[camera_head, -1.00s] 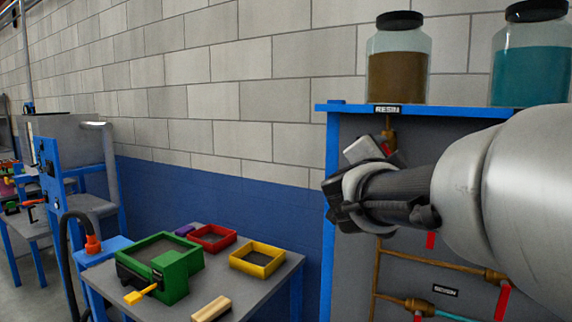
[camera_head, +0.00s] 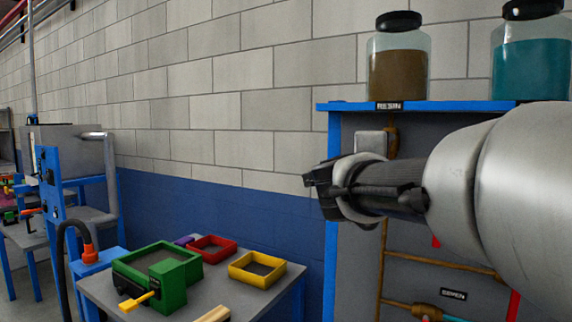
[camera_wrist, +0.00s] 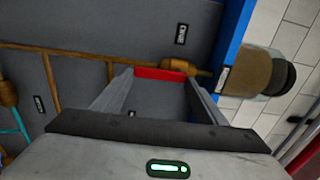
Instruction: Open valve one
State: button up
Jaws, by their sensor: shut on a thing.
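The red valve handle (camera_wrist: 160,73) shows in the wrist view between the tips of my gripper (camera_wrist: 160,80), which is shut on it. The handle sits by a brown pipe fitting (camera_wrist: 203,72) that leads toward the brown jar. In the head view, the light grey part of my gripper (camera_head: 371,141) is beside the brown pipe under the resin label (camera_head: 389,106), at the panel's upper left. The held handle is hidden there, and my arm covers much of the panel.
Brown (camera_head: 398,72) and teal (camera_head: 527,72) jars stand on the panel's blue top shelf. A table at left holds green (camera_head: 160,262), red (camera_head: 212,248) and yellow (camera_head: 257,268) trays.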

jog(key=shift+r, duration=0.1)
dwell(0.4)
jog(key=o, duration=1.5)
